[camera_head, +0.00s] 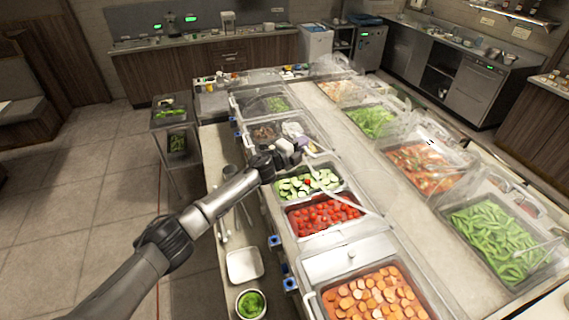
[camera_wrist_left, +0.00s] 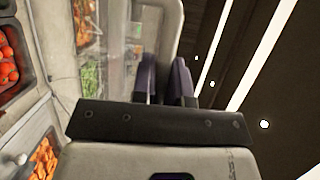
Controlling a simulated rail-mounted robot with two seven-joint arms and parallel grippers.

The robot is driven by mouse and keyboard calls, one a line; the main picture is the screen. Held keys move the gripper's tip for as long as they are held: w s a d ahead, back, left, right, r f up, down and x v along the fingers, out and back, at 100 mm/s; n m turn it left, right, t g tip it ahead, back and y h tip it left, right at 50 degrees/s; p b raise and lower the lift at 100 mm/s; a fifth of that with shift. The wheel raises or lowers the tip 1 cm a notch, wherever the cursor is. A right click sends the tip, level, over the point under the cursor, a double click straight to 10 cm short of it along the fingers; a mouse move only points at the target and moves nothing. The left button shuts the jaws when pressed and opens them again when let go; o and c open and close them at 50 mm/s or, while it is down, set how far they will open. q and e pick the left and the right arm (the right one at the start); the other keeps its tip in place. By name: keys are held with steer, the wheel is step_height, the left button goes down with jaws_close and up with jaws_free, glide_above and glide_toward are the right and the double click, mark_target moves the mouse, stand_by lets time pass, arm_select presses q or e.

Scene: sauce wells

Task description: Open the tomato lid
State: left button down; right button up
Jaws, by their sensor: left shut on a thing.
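The tomato well (camera_head: 325,214) holds bright red tomatoes in the near row of the counter in the head view. Sliced cucumber (camera_head: 308,183) sits in the well just behind it. My left gripper (camera_head: 296,149) is above and behind the cucumber well. In the wrist view its two dark purple fingers (camera_wrist_left: 165,82) are closed on a clear panel with a pale rim (camera_wrist_left: 158,30), which looks like a lid. The panel stands tilted up. Its full outline is hard to make out in the head view, so which well it belongs to is unclear. My right gripper is not in view.
Green beans (camera_head: 497,240) and other filled wells under clear covers line the right row. A white tray (camera_head: 244,264) and a green bowl (camera_head: 251,304) stand on the left ledge.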

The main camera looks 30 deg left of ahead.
arm_select(q)
step_height(320, 180, up, 6)
steer(key=p, duration=0.3)
glide_above(329, 138)
steer(key=s+a, duration=0.2)
steer(key=shift+w+d+m+g, duration=0.1)
steer(key=shift+d+m+g, duration=0.1)
steer(key=shift+m+g, duration=0.1)
steer(key=shift+w+d+r+g+p, duration=0.15)
steer(key=shift+w+d+r+g, duration=0.05)
steer(key=shift+w+d, duration=0.25)
steer(key=shift+w+d+r+g+p, duration=0.2)
steer(key=shift+w+d, duration=0.1)
steer(key=shift+w, duration=0.2)
steer(key=c, duration=1.4)
jaws_free()
